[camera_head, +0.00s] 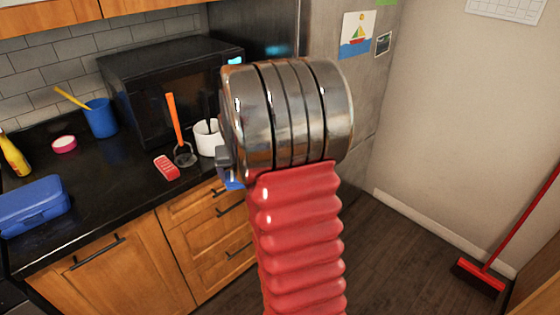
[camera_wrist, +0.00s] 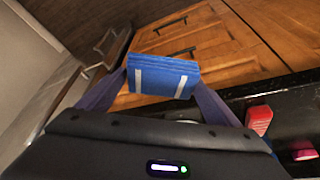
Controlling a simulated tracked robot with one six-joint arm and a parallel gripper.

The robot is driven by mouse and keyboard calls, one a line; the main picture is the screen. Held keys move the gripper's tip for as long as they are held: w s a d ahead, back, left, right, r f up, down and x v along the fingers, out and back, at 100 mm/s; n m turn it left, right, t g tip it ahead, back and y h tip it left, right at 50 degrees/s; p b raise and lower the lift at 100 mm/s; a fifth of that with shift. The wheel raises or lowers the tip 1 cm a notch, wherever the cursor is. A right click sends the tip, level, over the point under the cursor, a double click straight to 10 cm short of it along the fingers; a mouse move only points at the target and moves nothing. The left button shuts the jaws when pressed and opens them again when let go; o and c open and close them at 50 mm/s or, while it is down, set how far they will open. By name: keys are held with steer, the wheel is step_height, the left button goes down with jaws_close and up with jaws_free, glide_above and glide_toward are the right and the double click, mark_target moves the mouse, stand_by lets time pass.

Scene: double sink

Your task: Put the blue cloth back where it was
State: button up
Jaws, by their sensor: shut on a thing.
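The blue cloth (camera_wrist: 163,77) is a folded blue bundle with two white stripes, seen in the wrist view. My gripper (camera_wrist: 162,84) is shut on it, with one finger at each side. The cloth is held in front of the wooden cabinet fronts, beyond the counter's edge. In the head view my arm hides most of the gripper. A small blue patch (camera_head: 233,181) shows beside the arm there, probably part of the cloth.
The black counter (camera_head: 105,205) carries a blue box (camera_head: 34,207), a blue cup (camera_head: 101,118), a red item (camera_head: 166,168), an orange-handled utensil (camera_head: 174,122), a white container (camera_head: 208,138) and a microwave (camera_head: 172,85). A red broom (camera_head: 480,277) stands right. Floor (camera_head: 385,255) between is clear.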

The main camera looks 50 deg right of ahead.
steer(key=w+a+f+n+y, duration=0.1)
steer(key=w+a+f+n, duration=0.1)
steer(key=a, duration=1.4)
steer(key=w+a+f+n+y, duration=0.1)
steer(key=a+n, duration=0.4)
steer(key=a, duration=1.1)
steer(key=shift+w+f+n+t+y, duration=0.3)
steer(key=shift+w+f+t+y, duration=0.15)
steer(key=shift+w, duration=0.65)
